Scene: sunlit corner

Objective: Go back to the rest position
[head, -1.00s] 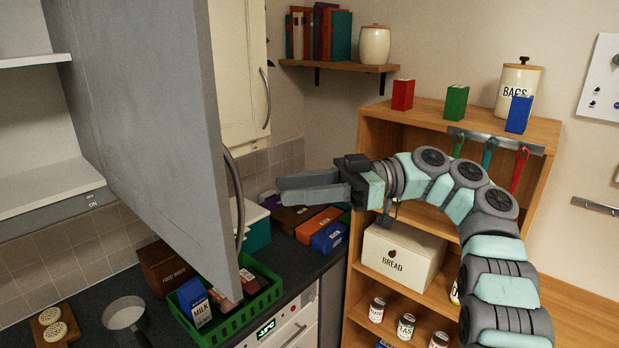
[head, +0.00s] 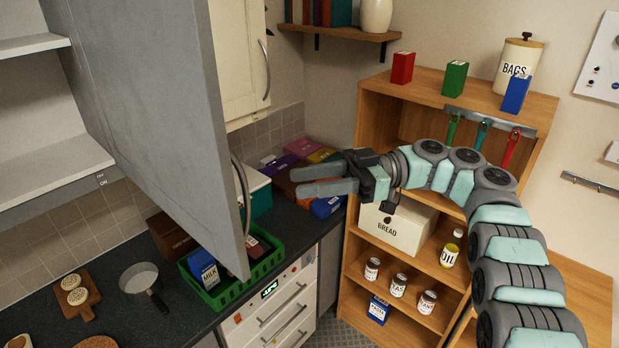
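My gripper (head: 322,179) is in the middle of the head view, at the end of my arm, which reaches in from the lower right. Its two grey fingers point left and stand apart with a gap between them. Nothing shows between them. In the picture they lie in front of the boxes at the back of the dark counter; the exact distance cannot be told. Just left of the fingertips is the handle of an open grey cabinet door (head: 160,120).
A wooden shelf unit (head: 480,95) holds a bread box (head: 397,228), jars and an oil bottle (head: 451,250). A green crate (head: 215,295) with a milk carton (head: 204,270) stands on the counter (head: 105,262). The open door hangs over the counter.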

